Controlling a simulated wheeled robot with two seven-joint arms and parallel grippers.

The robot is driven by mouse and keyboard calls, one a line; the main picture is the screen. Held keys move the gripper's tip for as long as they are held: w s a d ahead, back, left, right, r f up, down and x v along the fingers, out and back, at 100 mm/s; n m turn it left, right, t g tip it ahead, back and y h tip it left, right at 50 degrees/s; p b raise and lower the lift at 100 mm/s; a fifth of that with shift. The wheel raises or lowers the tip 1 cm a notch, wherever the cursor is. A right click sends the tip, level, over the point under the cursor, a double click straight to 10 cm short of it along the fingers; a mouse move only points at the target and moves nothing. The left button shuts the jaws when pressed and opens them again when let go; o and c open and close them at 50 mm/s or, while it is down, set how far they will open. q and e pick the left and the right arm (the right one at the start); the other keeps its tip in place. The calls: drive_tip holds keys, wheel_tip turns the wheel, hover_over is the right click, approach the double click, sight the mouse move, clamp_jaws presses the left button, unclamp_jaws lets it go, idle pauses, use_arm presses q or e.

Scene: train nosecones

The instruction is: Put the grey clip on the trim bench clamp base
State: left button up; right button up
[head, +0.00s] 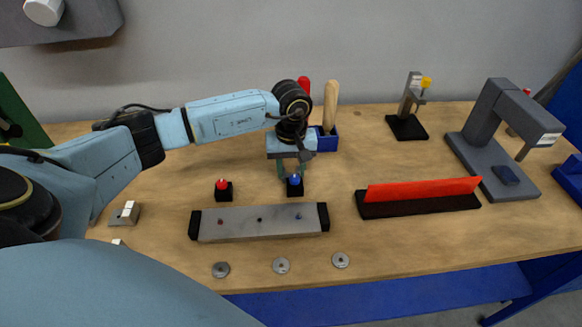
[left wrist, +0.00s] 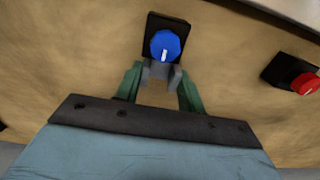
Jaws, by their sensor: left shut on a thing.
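My left gripper (head: 291,172) points down over the middle of the bench, just behind a blue knob on a black block (head: 295,188). In the left wrist view its green fingers (left wrist: 160,82) are shut on a small grey piece, which looks like the grey clip (left wrist: 158,72). The clip sits close to the blue knob (left wrist: 165,45); I cannot tell whether they touch. A clamp with a grey post, a yellow tip and a black base (head: 407,127) stands at the back right; it may be the trim bench clamp base. My right gripper is not in view.
A grey bar with black ends (head: 258,223) lies in front, with several washers (head: 281,265) before it. A red knob block (head: 223,191) stands left. A red strip in a black holder (head: 420,195), a grey press (head: 490,140) and a blue tool holder (head: 328,142) stand around.

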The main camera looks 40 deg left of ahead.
use_arm(q)
drive_tip(key=o, duration=0.9)
drive_tip(key=shift+o, duration=0.2)
